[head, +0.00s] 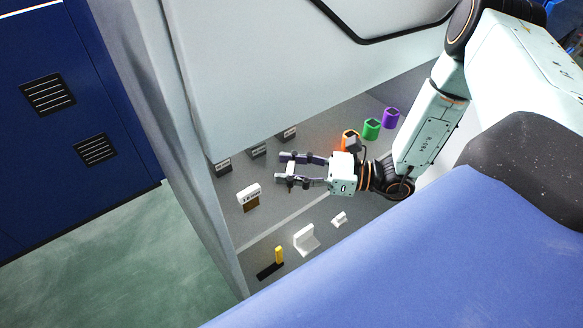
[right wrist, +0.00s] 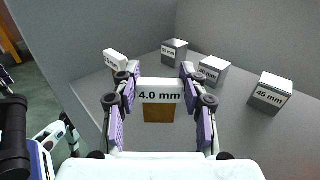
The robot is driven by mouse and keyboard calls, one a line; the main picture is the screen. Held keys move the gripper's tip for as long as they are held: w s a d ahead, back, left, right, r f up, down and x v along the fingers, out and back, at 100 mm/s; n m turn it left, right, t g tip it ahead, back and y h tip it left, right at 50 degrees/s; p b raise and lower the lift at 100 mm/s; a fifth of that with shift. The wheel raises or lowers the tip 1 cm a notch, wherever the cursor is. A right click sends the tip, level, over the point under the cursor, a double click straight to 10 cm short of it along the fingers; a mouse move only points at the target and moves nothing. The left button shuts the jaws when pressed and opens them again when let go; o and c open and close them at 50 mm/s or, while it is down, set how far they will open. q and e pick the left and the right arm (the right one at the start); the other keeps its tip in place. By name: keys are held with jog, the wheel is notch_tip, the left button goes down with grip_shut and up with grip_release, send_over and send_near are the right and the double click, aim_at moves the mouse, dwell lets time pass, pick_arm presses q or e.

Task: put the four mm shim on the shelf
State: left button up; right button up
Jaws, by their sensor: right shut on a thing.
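The four mm shim (right wrist: 160,92), a white plate marked "4.0 mm" with a brown lower part, is between the fingertips of my right gripper (right wrist: 160,82) in the right wrist view. That gripper is shut on it by its side edges. In the head view the right gripper (head: 281,167) reaches left over the grey shelf (head: 310,190), and the shim is seen only as a thin light edge between the fingers. I cannot tell how high it is above the surface.
A white labelled block (head: 249,193) lies ahead of the gripper. Several labelled grey blocks (head: 257,150) stand behind. Orange, green (head: 371,128) and purple (head: 391,118) pieces stand beside my right arm. A white bracket (head: 306,240) and a yellow-and-black piece (head: 278,256) sit lower down.

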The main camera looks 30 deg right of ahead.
jog(key=shift+f, duration=0.25)
jog(key=o, duration=1.2)
jog(key=shift+r, duration=0.1)
jog(key=shift+o, duration=0.2)
jog(key=shift+w, duration=0.1)
jog(key=shift+r, duration=0.15)
jog(key=shift+s+d+r+p, duration=0.1)
jog(key=shift+s+d+p, duration=0.2)
jog(key=shift+p, duration=0.1)
jog(key=p+v, duration=0.2)
jog(key=v, duration=0.9)
jog(key=shift+p, duration=0.4)
jog(key=shift+s+d, duration=0.1)
